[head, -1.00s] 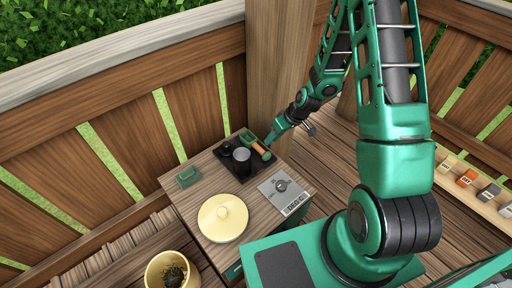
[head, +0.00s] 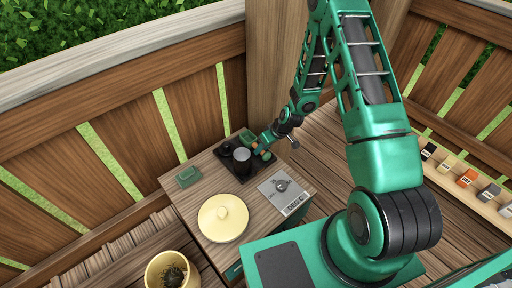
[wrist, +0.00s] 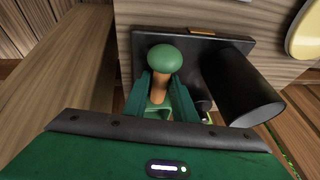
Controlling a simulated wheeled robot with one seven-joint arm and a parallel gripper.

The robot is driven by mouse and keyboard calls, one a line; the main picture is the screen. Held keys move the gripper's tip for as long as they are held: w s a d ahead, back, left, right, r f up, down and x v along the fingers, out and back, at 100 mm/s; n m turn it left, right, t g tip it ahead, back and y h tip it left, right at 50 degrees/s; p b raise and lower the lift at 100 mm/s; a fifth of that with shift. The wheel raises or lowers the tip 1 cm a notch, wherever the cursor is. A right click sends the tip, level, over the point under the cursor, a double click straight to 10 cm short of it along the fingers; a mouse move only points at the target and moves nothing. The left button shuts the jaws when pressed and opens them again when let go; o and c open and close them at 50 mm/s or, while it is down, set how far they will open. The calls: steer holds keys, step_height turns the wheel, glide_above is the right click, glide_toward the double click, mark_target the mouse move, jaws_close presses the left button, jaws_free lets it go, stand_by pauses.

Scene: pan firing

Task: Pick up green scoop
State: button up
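The green scoop shows in the wrist view, with a green rounded knob (wrist: 163,58) on an orange-brown handle (wrist: 160,88). My gripper (wrist: 162,92) has one green finger on each side of the handle, below the knob. I cannot tell whether the fingers press on the handle or stand just clear of it. In the head view my gripper (head: 264,146) is over the right part of the black tray (head: 224,160). There the green scoop (head: 250,137) is partly hidden behind it.
A black cylinder (head: 242,163) stands on the tray beside the scoop; it is large in the wrist view (wrist: 240,85).

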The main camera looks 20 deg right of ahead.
jaws_close()
step_height(320, 180, up, 10)
stand_by(0.9)
steer(key=c, duration=0.6)
jaws_free()
jaws_close()
